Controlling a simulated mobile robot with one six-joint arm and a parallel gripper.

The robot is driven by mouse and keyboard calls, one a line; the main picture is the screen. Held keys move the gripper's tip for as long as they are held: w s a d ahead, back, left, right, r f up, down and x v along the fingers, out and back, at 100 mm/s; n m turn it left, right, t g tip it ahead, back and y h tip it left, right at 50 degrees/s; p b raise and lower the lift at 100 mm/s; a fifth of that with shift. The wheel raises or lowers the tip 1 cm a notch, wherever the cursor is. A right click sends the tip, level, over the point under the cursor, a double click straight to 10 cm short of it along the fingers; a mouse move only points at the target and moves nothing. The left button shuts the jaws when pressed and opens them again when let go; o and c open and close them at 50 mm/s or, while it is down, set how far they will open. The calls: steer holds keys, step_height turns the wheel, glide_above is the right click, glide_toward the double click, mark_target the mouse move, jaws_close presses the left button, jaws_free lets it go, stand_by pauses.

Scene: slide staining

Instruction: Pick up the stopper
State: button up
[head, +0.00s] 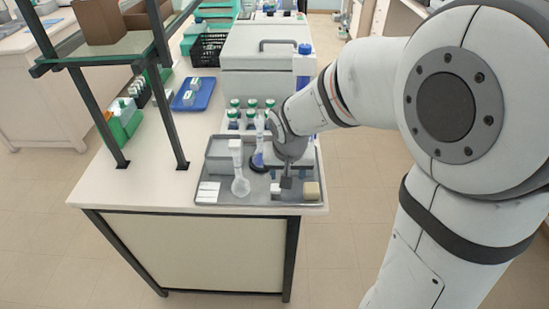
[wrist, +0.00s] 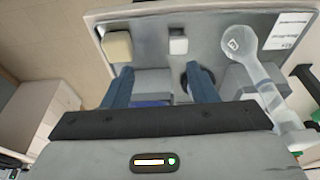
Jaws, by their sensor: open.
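A small white block-like piece, which appears to be the stopper (wrist: 178,45), lies on the grey metal tray (wrist: 217,40). It also shows in the head view (head: 276,188), close to the left of my gripper (head: 287,180). In the wrist view my gripper (wrist: 160,75) is open, its two blue-grey fingers spread with nothing held. The white piece shows beyond the fingertips, right of the middle of the gap and apart from both fingers. The height of the fingertips above the tray is hard to tell.
A beige block (head: 312,191) lies at the tray's right end. Behind are green-capped bottles (head: 234,114) and a blue tray (head: 193,94). A shelf frame (head: 170,110) rises at left.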

mark_target(275, 187)
steer(key=shift+w+a+f+p, duration=0.15)
steer(key=shift+w+a+f, duration=0.4)
steer(key=shift+f, duration=1.05)
steer(key=shift+w+a+f+p, duration=0.15)
steer(key=shift+w+a+f, duration=0.4)
steer(key=shift+f, duration=1.1)
steer(key=shift+w+a+f+p, duration=0.15)
steer(key=shift+w+a+f, duration=0.2)
steer(key=shift+w+f, duration=0.85)
steer(key=shift+s+f, duration=0.35)
steer(key=shift+s, duration=0.1)
steer(key=shift+c, duration=0.4)
steer(key=c, duration=1)
steer(key=shift+c, duration=0.2)
steer(key=shift+r, duration=0.1)
